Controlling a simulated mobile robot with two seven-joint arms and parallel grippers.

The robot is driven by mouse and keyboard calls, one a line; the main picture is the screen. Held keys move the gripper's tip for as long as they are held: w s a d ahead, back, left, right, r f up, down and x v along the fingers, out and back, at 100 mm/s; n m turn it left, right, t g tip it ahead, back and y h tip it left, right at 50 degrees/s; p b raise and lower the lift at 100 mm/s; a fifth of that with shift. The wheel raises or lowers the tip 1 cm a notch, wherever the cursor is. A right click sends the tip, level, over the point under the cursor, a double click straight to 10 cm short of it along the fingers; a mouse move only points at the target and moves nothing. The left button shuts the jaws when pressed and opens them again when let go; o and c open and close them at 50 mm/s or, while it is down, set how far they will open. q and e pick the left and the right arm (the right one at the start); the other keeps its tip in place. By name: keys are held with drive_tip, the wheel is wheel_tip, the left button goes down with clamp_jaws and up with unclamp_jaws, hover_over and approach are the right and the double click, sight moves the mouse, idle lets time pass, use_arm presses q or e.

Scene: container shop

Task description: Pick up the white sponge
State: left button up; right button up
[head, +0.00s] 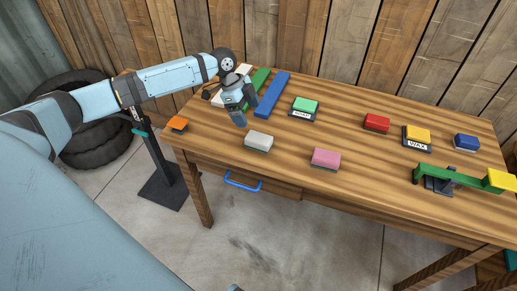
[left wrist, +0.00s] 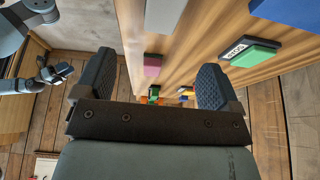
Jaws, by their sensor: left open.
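The white sponge (head: 259,140), a pale grey-white block with a darker underside, lies on the wooden table (head: 340,135) near its front edge. In the left wrist view it shows at the top (left wrist: 163,14), cut off by the frame. My left gripper (head: 245,108) is open and empty above the table, behind and a little left of the sponge, apart from it. Its two dark fingers stand wide apart in the left wrist view (left wrist: 156,78). What looks like my right gripper (left wrist: 56,73) shows small at the left there; its jaws are unclear.
A pink block (head: 326,158) lies right of the sponge. A green block on a labelled base (head: 304,107) and blue (head: 271,94) and green strips lie behind. A green bar (head: 455,178) stands at the right.

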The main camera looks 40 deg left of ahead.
sight(258, 137)
use_arm(q)
drive_tip(key=x, duration=0.8)
drive_tip(key=a+x, duration=0.1)
drive_tip(key=x, duration=0.3)
drive_tip(key=shift+f, duration=0.1)
drive_tip(key=c, duration=1)
